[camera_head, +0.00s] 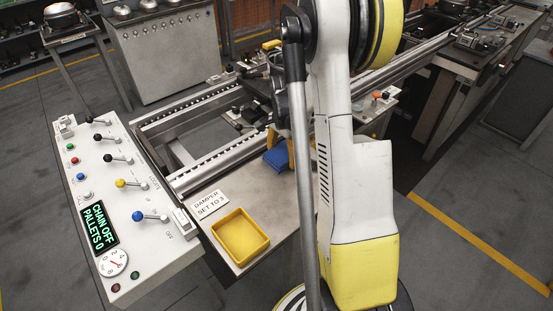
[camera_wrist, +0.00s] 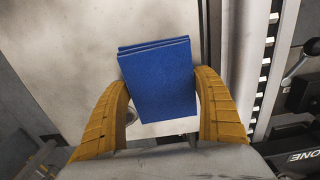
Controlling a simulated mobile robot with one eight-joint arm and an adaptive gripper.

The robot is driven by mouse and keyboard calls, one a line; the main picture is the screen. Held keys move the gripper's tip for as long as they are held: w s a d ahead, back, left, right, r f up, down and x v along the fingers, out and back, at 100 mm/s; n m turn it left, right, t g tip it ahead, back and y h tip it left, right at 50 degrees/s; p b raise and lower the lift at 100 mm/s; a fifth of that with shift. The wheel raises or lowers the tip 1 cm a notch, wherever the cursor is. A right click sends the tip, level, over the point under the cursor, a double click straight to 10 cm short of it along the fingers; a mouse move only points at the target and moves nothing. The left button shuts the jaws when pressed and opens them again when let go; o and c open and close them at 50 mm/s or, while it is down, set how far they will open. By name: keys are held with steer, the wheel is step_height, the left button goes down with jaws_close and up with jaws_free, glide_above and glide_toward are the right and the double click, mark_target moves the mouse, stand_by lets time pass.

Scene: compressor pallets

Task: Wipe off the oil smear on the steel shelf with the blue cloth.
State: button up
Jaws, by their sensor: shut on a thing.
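The blue cloth (camera_head: 277,160) is a folded, layered pad. My gripper (camera_wrist: 162,80) is shut on it, with a yellow finger at each side of the cloth (camera_wrist: 158,85) in the wrist view. In the head view my gripper (camera_head: 290,153) is partly hidden behind my arm, at the far right part of the steel shelf (camera_head: 240,184). In the wrist view the cloth lies over the pale shelf surface (camera_wrist: 85,60); I cannot tell whether it touches. I cannot make out the oil smear clearly; a small greyish patch shows beside the left finger, partly covered.
A yellow tray (camera_head: 240,237) and a "DAMPER SET TO 3" sign (camera_head: 210,204) are on the shelf. A control panel (camera_head: 125,215) with levers stands at left. Conveyor rails (camera_head: 215,170) run behind the shelf; a rail (camera_wrist: 265,70) borders it at right in the wrist view.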

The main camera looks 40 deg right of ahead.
mark_target(306, 159)
steer(key=shift+d, duration=3.1)
steer(key=shift+s+b, duration=0.4)
steer(key=shift+s, duration=2.6)
steer(key=shift+s+a, duration=0.15)
steer(key=shift+s, duration=2.85)
steer(key=shift+w+b, duration=0.4)
steer(key=shift+w, duration=3.1)
steer(key=o, duration=1)
step_height(306, 159, up, 12)
